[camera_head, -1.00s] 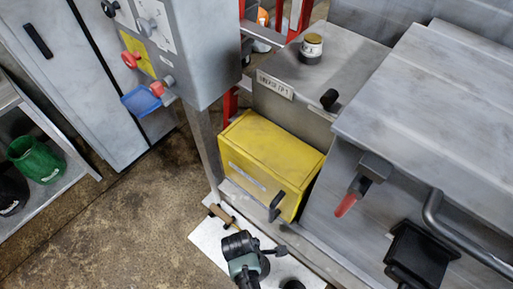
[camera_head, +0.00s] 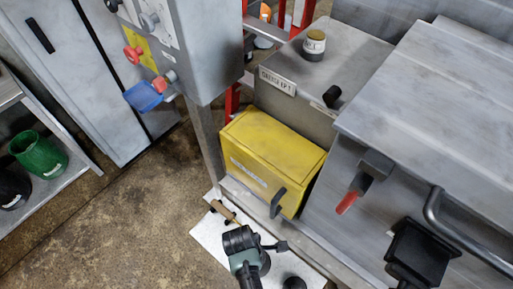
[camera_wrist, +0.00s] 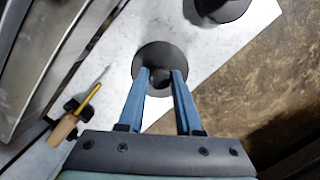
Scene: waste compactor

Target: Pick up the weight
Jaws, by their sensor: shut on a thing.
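The weight (camera_wrist: 152,58), a dark round disc with a central knob, is on the white board in the wrist view. My gripper (camera_wrist: 161,76) has its two blue fingers shut on the knob of the weight. I cannot tell whether the weight touches the board or is slightly above it. In the head view my gripper is low in the middle, over the white board, and my own wrist mostly hides the weight there.
A second dark round piece (camera_wrist: 222,8) lies on the white board (camera_head: 208,237). A wooden-handled tool (camera_wrist: 66,128) lies at the left. A yellow box (camera_head: 268,155) and the metal compactor (camera_head: 420,100) stand close behind. Open floor is at left.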

